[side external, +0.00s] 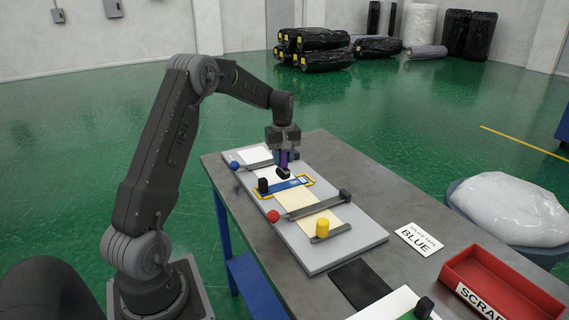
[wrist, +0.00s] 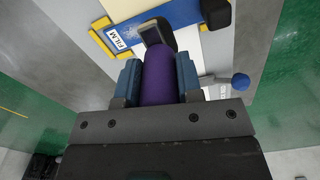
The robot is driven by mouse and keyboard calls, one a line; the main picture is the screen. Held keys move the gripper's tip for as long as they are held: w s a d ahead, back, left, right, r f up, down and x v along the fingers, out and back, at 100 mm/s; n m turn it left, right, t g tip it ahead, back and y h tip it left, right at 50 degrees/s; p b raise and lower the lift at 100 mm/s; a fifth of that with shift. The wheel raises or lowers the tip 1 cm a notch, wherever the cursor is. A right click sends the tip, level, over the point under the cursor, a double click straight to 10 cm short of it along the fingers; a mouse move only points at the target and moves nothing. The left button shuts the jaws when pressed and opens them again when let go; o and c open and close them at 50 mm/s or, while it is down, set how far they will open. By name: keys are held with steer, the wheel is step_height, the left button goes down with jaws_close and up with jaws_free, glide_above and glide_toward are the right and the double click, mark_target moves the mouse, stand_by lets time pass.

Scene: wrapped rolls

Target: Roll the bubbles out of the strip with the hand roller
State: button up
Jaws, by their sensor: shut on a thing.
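My gripper (side external: 283,158) is shut on the purple handle (wrist: 158,78) of the hand roller; blue-grey fingers press it from both sides in the wrist view. The roller's black head (side external: 283,173) points down at the blue strip (side external: 288,184); it also shows in the wrist view (wrist: 156,34). The strip lies across the pale web on a grey board, inside yellow corner marks (side external: 310,180). A label reading FILM (wrist: 118,38) sits at one end. Whether the head touches the strip, I cannot tell. Bubbles are too small to make out.
A BLUE card (side external: 418,238) and red SCRAP tray (side external: 500,285) lie at right. A black block (side external: 263,186) stands beside the strip.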

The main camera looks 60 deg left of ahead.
steer(key=shift+r, duration=2.5)
